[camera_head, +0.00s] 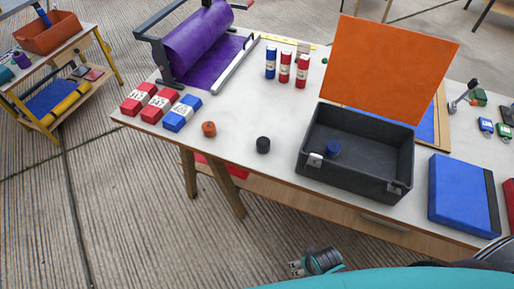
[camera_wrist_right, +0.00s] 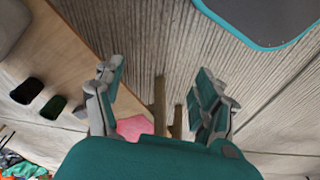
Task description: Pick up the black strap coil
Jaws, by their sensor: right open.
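The black strap coil (camera_head: 263,145) is a small dark cylinder standing on the white tabletop (camera_head: 240,110), between an orange coil (camera_head: 208,128) and an open dark case (camera_head: 310,172). A blue coil (camera_head: 333,148) lies inside the case. My right gripper (camera_head: 296,267) is low in front of the table, well below and apart from the black coil. In the right wrist view its two fingers (camera_wrist_right: 157,95) are spread with nothing between them. The black coil cannot be made out for certain in that view. My left gripper is not in view.
Red and blue boxes (camera_head: 160,105), a purple roll (camera_head: 197,45) and small bottles (camera_head: 285,68) stand behind and left. The case's orange lid (camera_head: 390,60) stands up. A blue binder (camera_head: 462,195) lies right. The tabletop around the black coil is clear.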

